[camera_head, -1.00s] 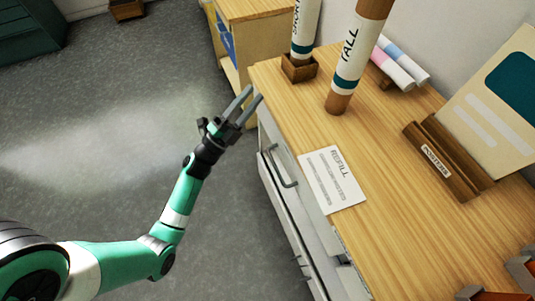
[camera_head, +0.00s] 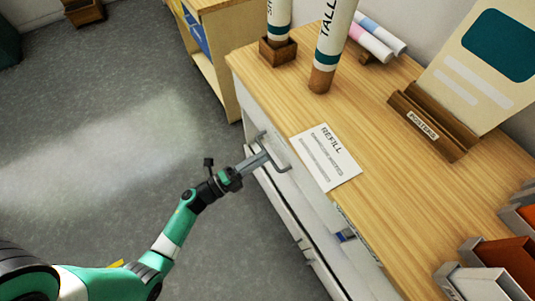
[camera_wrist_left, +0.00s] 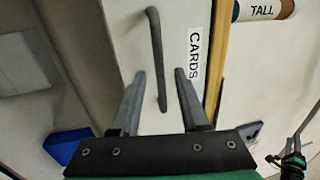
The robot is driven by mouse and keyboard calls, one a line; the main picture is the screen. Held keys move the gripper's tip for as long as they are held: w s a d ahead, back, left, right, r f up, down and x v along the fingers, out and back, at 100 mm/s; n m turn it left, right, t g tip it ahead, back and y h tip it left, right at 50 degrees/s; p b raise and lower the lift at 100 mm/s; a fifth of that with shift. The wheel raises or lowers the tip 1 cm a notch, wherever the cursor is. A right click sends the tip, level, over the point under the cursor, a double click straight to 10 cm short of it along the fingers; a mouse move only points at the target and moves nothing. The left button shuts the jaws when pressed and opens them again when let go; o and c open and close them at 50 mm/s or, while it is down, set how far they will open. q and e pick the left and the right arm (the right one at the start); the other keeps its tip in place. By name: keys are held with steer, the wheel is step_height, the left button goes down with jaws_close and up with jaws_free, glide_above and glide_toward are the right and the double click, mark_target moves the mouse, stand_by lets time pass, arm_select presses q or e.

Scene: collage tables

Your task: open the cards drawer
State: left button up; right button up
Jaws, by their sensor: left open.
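The cards drawer has a pale front (camera_wrist_left: 183,22) with a CARDS label (camera_wrist_left: 194,56) and a grey bar handle (camera_wrist_left: 157,60) in the left wrist view. In the head view the handle (camera_head: 284,160) is at the cabinet's front, just below the wooden top. My left gripper (camera_head: 261,158) is at this handle, with its fingers open. In the left wrist view the fingers (camera_wrist_left: 160,80) are on either side of the bar, with a gap visible on both sides. Part of a green and black arm, seemingly my right one, shows at the right edge; its gripper (camera_wrist_left: 304,128) is small and unclear.
A REFILL card (camera_head: 325,158) lies on the wooden top (camera_head: 400,195). A TALL tube (camera_head: 333,45) and a POSTCARD stand (camera_head: 430,125) are farther back. Orange and grey holders (camera_head: 500,262) sit at the lower right.

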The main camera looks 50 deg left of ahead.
arm_select(q)
steer(key=shift+x, duration=1.5)
steer(key=shift+c, duration=0.2)
jaws_close()
